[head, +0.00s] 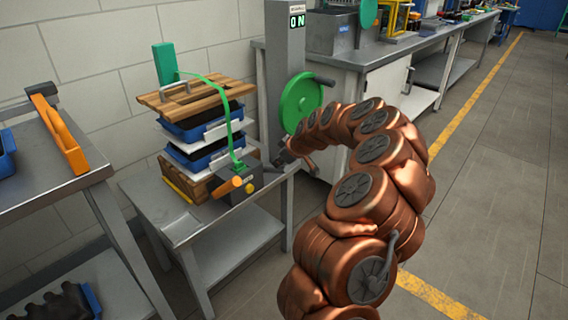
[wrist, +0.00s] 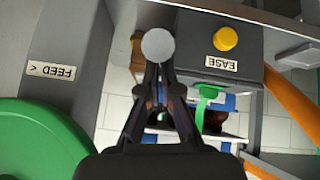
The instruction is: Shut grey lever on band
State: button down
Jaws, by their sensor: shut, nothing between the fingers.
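The green band (head: 232,112) runs over the wooden board and down the stack to a dark grey tensioner box (head: 238,184). The box has a yellow button, which shows in the wrist view (wrist: 226,38) beside a label reading EASE. A round light-grey knob (wrist: 158,45), apparently the end of the grey lever, shows at my fingertips in the wrist view; its shaft is hidden. My gripper (head: 280,161) is shut and empty beside the right side of the box. Whether the fingers touch the knob I cannot tell.
An orange handle (head: 229,187) sticks out from the box. A grey post with an ON display (head: 297,20) and a green handwheel (head: 301,99) stands just behind my gripper. The stack of blue and white trays (head: 196,127) rests on a small grey table (head: 262,207).

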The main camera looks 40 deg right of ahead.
jog(key=shift+s+d+f, duration=0.1)
jog(key=shift+s+f, duration=0.1)
jog(key=shift+f, duration=0.1)
jog(key=shift+r, duration=0.1)
jog(key=w+r+v, duration=0.1)
jog(key=w+v, duration=0.1)
jog(key=v, duration=0.9)
jog(key=shift+s+a+r+p, duration=0.2)
jog(key=shift+a+r+p, duration=0.25)
jog(key=shift+a+r, duration=0.1)
jog(key=shift+a, duration=0.1)
